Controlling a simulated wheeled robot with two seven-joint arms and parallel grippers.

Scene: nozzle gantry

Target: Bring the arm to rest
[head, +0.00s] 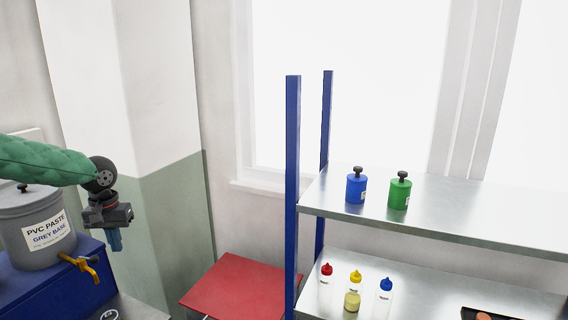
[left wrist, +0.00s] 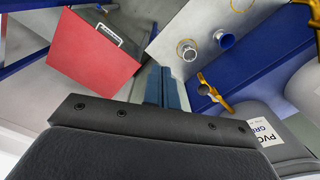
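My left arm, in a green sleeve, comes in from the left in the head view. Its gripper (head: 114,240) hangs with blue fingers pointing down, to the right of the grey PVC paste bucket (head: 40,255). In the left wrist view the two fingers (left wrist: 165,88) lie side by side, shut, with nothing seen between them. My right gripper is in neither view.
The bucket's yellow tap (head: 82,266) is close to the gripper. A red surface (head: 235,290) lies lower right. A blue-posted metal shelf (head: 460,220) holds blue (head: 356,188) and green (head: 399,192) canisters, with several capped bottles below.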

